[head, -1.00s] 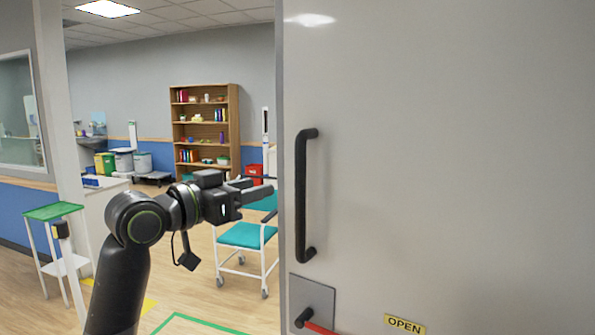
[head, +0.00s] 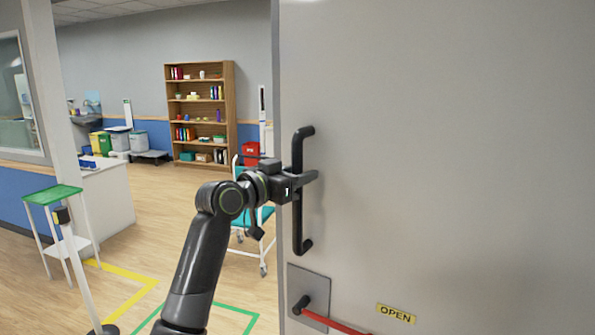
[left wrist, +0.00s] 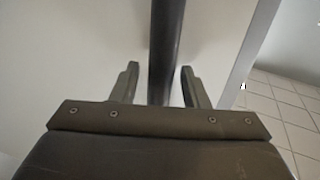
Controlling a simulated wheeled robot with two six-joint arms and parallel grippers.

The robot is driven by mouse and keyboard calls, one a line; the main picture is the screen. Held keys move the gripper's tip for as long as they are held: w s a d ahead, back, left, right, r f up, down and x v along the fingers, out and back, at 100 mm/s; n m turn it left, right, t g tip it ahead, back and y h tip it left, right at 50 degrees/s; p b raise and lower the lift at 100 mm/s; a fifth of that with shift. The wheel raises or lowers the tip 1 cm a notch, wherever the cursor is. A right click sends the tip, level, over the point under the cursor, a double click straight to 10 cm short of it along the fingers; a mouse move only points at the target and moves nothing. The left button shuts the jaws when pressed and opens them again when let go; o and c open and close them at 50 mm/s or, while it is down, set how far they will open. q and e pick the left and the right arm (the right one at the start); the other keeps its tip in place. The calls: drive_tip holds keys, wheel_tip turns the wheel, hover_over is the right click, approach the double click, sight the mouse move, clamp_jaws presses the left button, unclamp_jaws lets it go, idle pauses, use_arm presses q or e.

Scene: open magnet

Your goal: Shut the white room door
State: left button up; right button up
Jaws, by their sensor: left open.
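The white room door (head: 450,150) fills the right half of the head view and stands open, its free edge toward the room at the left. A black vertical pull handle (head: 298,225) is fixed near that edge. My left gripper (head: 312,177) is open at the middle of the handle. In the left wrist view the handle bar (left wrist: 166,45) runs between the two open fingers (left wrist: 157,85), with a gap on each side. Below the handle a metal plate (head: 318,285) carries a black lever with a red bar (head: 340,326). My right gripper is not in view.
A green-topped stand (head: 52,194) and a post (head: 75,255) are at the left. A bookshelf (head: 200,110) stands at the back wall. Open wooden floor (head: 150,220) lies between.

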use_arm(q)
clamp_jaws()
idle(0.5)
